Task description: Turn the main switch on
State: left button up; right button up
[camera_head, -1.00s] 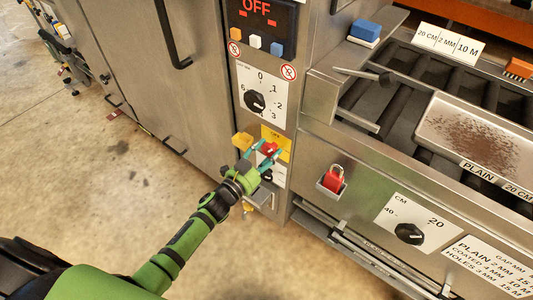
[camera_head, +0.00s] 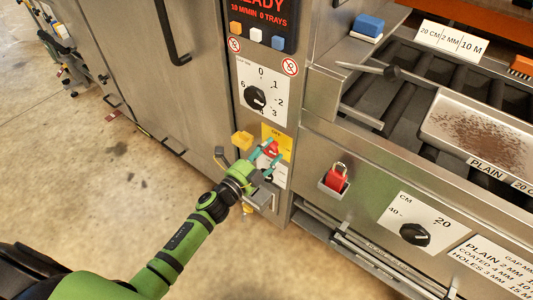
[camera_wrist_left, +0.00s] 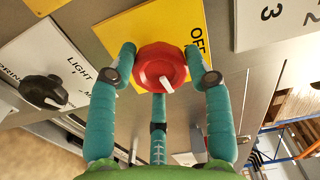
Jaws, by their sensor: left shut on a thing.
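The main switch is a red rotary knob (camera_head: 271,148) on a yellow plate (camera_head: 285,142) on the steel cabinet front. In the left wrist view the red knob (camera_wrist_left: 160,66) sits between the teal fingers, its white pointer aimed down and right. The word OFF shows on the yellow plate (camera_wrist_left: 150,30). My left gripper (camera_head: 268,158) is shut on the knob, with fingers at both sides. It also shows in the left wrist view (camera_wrist_left: 160,75). The display (camera_head: 262,12) above reads READY, 10 M/MIN, 0 TRAYS. My right gripper is out of view.
Above the switch is a numbered black dial (camera_head: 255,97). A yellow block-like part (camera_head: 242,140) juts out beside my gripper. To the right are a red padlock (camera_head: 336,177), a CM dial (camera_head: 414,234) and a dirty tray (camera_head: 436,130) on rollers. Open floor lies left.

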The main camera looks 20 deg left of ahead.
pick_arm(q)
jog(key=shift+d+r+m, duration=0.2)
jog(key=shift+d+m, duration=0.2)
jog(key=shift+m, duration=0.4)
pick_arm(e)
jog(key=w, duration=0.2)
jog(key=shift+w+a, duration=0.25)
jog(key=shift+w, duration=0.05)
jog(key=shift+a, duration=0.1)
pick_arm(q)
jog(key=o, duration=1.1)
jog(key=shift+f, duration=0.1)
jog(key=shift+s+a+f, duration=0.1)
jog(key=shift+s, duration=0.05)
jog(key=v, duration=1.1)
jog(key=shift+s, duration=0.4)
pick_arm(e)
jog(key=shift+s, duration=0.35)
